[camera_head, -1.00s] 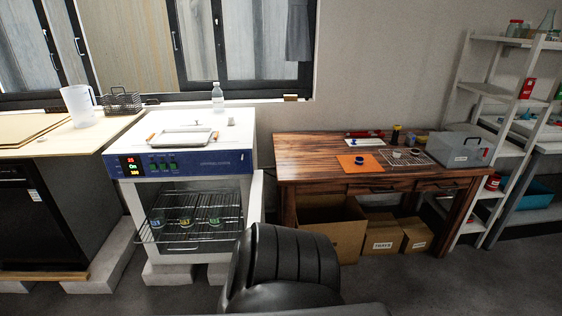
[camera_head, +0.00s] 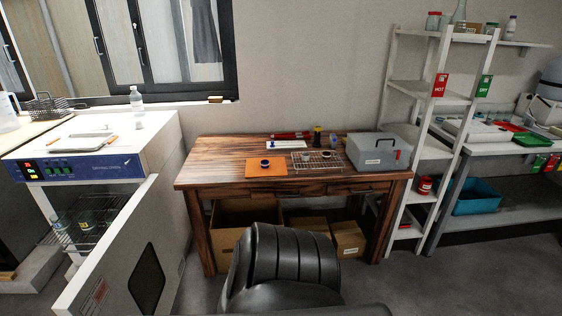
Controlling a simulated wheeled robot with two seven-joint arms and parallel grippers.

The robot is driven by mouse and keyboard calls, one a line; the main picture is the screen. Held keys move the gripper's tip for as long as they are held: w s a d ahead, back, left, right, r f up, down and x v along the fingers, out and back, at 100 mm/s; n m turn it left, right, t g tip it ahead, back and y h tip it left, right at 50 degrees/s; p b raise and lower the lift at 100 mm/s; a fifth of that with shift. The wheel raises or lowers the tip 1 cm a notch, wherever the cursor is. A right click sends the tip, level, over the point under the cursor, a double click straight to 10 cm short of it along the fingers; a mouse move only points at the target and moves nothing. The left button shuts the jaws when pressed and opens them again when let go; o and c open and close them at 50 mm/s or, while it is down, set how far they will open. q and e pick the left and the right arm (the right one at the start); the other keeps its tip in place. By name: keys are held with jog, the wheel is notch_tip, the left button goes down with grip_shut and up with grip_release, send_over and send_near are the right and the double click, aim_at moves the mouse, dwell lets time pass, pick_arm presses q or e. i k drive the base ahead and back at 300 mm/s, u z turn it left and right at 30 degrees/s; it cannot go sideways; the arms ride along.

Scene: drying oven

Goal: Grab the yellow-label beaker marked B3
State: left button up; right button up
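The drying oven (camera_head: 85,168) stands at the left with its door (camera_head: 107,283) swung open toward me. Inside, on a wire rack (camera_head: 91,243), stand glass beakers; one (camera_head: 61,221) is near the left side and another (camera_head: 88,219) is beside it. The door and its frame cover part of the rack. The labels cannot be read in this view, so I cannot tell which beaker is B3. Neither of my grippers is in view.
A wooden table (camera_head: 215,166) with an orange mat (camera_head: 283,167) and a grey box (camera_head: 364,158) stands in the middle. A white shelf (camera_head: 432,98) and a side bench (camera_head: 470,232) are at right. The open door blocks floor room before the oven.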

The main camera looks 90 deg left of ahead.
aim_at(88, 223)
jog(key=u, duration=3.5)
jog(key=i, duration=0.45)
jog(key=u, duration=0.05)
